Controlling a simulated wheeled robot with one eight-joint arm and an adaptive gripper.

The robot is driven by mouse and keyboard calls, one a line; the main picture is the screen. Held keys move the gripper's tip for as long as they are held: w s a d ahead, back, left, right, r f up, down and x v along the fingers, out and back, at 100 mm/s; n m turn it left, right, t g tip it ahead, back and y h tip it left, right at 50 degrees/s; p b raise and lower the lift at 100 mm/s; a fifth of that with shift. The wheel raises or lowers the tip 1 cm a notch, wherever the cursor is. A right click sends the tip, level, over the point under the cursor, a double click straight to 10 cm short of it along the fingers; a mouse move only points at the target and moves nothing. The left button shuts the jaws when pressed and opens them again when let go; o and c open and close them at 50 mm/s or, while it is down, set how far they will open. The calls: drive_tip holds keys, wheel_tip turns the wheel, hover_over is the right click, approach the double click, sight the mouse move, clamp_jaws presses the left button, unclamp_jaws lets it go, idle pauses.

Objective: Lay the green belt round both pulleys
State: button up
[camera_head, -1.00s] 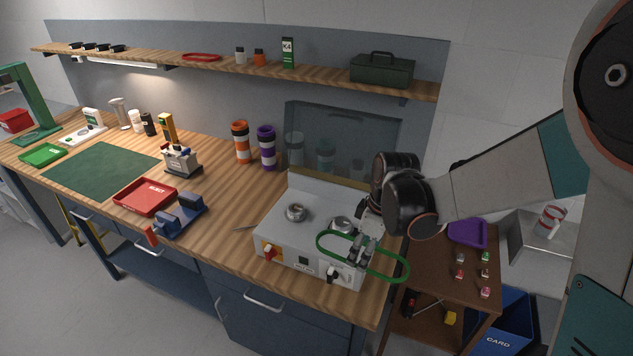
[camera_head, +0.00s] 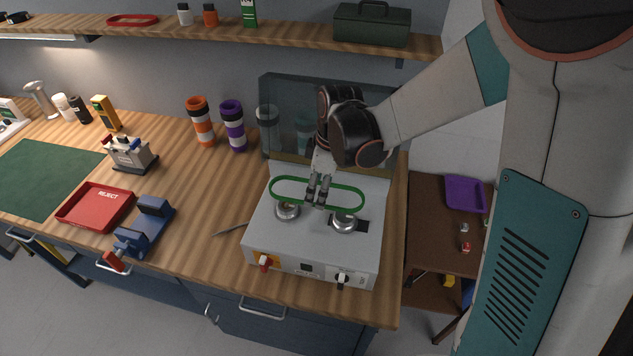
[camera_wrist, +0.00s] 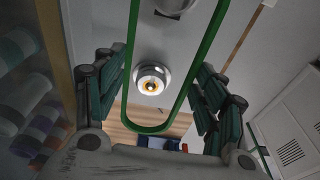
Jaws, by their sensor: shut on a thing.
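The green belt (camera_head: 350,187) is a long loop held roughly level above the grey machine (camera_head: 310,243). My gripper (camera_head: 318,197) is shut on its middle from above, and both ends of the loop stick out to the sides. The left pulley (camera_head: 287,209) and the right pulley (camera_head: 344,220) are round metal discs on the machine top. The belt appears apart from both. In the wrist view, the belt (camera_wrist: 148,129) makes a U between the fingers, with one pulley (camera_wrist: 151,80) seen inside the loop and another (camera_wrist: 172,5) at the top edge.
A clear panel (camera_head: 285,110) stands behind the machine. A blue vise (camera_head: 150,220) and red reject tray (camera_head: 97,207) lie left.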

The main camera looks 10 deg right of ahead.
drive_tip(key=shift+d, duration=0.1)
drive_tip(key=shift+d+f+b, duration=0.1)
drive_tip(key=shift+f+b, duration=2)
drive_tip(key=shift+f, duration=0.2)
drive_tip(key=shift+f+b, duration=2.05)
drive_tip(key=shift+f, duration=0.1)
drive_tip(key=o, duration=1.1)
drive_tip(key=shift+o, duration=0.2)
